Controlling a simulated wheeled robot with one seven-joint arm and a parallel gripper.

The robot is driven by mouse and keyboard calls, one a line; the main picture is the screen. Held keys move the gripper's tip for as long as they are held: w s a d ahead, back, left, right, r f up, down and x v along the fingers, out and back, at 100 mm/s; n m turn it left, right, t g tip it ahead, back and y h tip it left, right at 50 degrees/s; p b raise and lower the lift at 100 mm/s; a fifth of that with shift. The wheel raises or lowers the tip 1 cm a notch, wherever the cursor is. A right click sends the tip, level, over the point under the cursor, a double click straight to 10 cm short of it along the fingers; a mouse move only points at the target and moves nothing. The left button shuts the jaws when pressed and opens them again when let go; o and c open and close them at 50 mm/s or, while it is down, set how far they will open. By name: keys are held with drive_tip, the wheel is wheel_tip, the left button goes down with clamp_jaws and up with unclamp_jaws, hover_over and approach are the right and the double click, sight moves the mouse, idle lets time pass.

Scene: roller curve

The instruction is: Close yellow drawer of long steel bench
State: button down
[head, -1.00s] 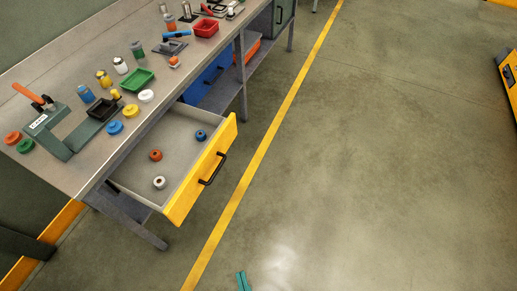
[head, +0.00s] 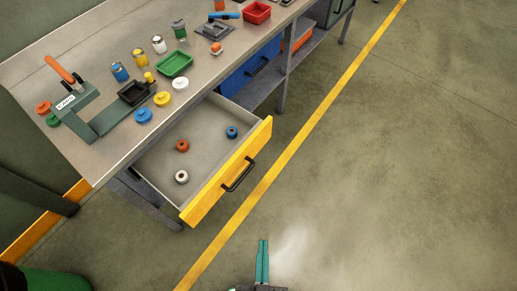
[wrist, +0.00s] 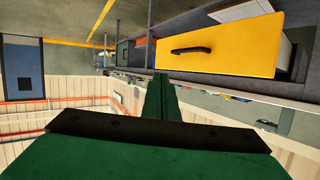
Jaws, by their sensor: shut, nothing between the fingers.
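The yellow drawer (head: 228,172) of the long steel bench (head: 110,75) is pulled well out. Its black handle (head: 239,175) is on the yellow front, and several small rings, orange, blue and white, lie inside. In the wrist view the yellow front (wrist: 225,45) shows at the upper right with its handle (wrist: 190,50). My gripper (head: 263,243) is shut and empty at the bottom of the head view, in front of and apart from the drawer. Its green fingers show at the middle of the wrist view (wrist: 161,85).
Jars, colored lids, a green tray (head: 174,64) and a green press (head: 85,108) with an orange handle stand on the bench. A blue drawer (head: 248,68) is further back. Open floor (head: 400,180) lies to the right of the yellow floor line (head: 310,122).

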drive_tip(key=w+d+f+m+g, duration=0.1)
drive_tip(key=w+f+m+g, duration=0.15)
drive_tip(key=f, duration=0.45)
drive_tip(key=w+d+f+m+g, duration=0.1)
drive_tip(key=w+d+f+m, duration=0.1)
drive_tip(key=w+f, duration=0.35)
drive_tip(key=m+g+y, duration=0.2)
drive_tip(key=y, duration=1.1)
approach(251, 154)
drive_tip(key=shift+n+g+h, duration=0.25)
drive_tip(key=shift+h, duration=0.05)
drive_tip(key=x, duration=0.4)
drive_tip(key=shift+a, duration=0.25)
drive_tip(key=shift+w+a, duration=0.5)
drive_tip(key=shift+a, duration=0.2)
